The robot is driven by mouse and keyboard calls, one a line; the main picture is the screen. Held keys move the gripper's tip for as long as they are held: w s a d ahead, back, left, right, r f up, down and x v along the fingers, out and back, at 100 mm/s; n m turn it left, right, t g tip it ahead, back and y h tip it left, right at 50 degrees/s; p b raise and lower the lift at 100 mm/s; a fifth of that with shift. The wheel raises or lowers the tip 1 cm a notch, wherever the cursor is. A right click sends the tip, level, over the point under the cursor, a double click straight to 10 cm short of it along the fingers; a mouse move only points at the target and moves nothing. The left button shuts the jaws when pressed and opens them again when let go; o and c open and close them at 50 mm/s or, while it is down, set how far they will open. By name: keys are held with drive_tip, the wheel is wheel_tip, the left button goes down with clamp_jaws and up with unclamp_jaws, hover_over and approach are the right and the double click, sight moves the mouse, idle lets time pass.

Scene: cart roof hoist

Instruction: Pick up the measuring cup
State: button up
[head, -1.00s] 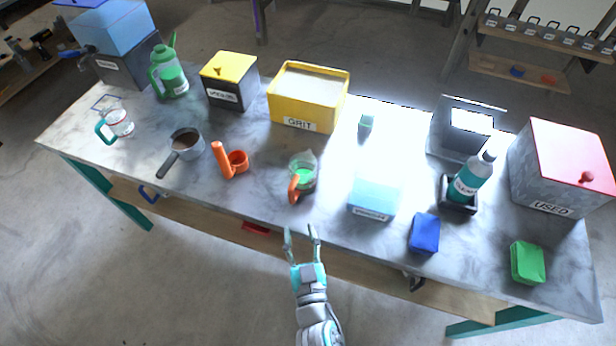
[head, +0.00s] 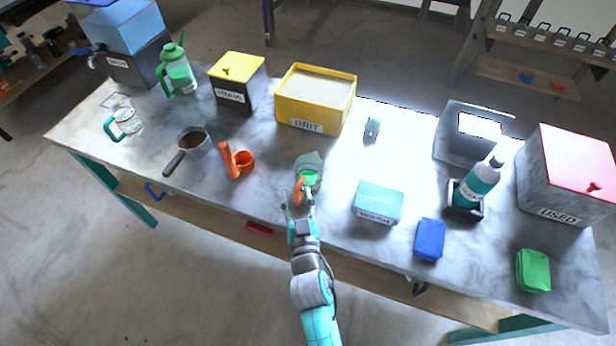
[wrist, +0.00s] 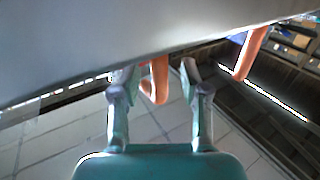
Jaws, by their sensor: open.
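The measuring cup (head: 311,163) is a clear spouted cup with green in it and an orange handle. It stands upright on the table in the middle of the head view, with its handle towards my arm. My gripper (head: 298,204) is open at the table's front edge, right by the handle. In the wrist view, the orange handle (wrist: 159,82) shows between the two open fingers of my gripper (wrist: 157,72). I cannot tell whether a finger touches it. The cup's body is hard to make out in the wrist view.
An orange scoop (head: 240,160) and a grey pan (head: 193,142) stand to the left. A light-blue box (head: 378,203) and a blue block (head: 429,239) are to the right. The yellow grit bin (head: 306,126) is behind. A clear cup with teal handle (head: 128,120) is far left.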

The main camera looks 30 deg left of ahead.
drive_tip(key=shift+w+a, duration=0.2)
drive_tip(key=shift+w, duration=0.05)
clamp_jaws()
drive_tip(key=shift+r, duration=0.1)
